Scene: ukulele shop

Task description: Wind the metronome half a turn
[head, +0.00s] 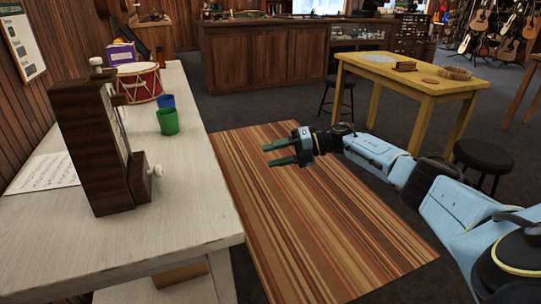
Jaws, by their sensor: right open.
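The metronome (92,150) is a dark brown wooden block standing upright near the front of the pale wooden table (185,225). A light winding key (153,170) sticks out from its right side, low down. My right gripper (271,153) is open and empty, to the right of the table's edge, over the striped rug. It is well apart from the key, with its fingers pointing left. My left gripper is not in view.
Behind the metronome on the table are a red drum (138,83), a green cup (168,121) and a blue cup (165,101). A music sheet (45,172) lies left. A yellow table (425,82) and black stool (484,156) stand right.

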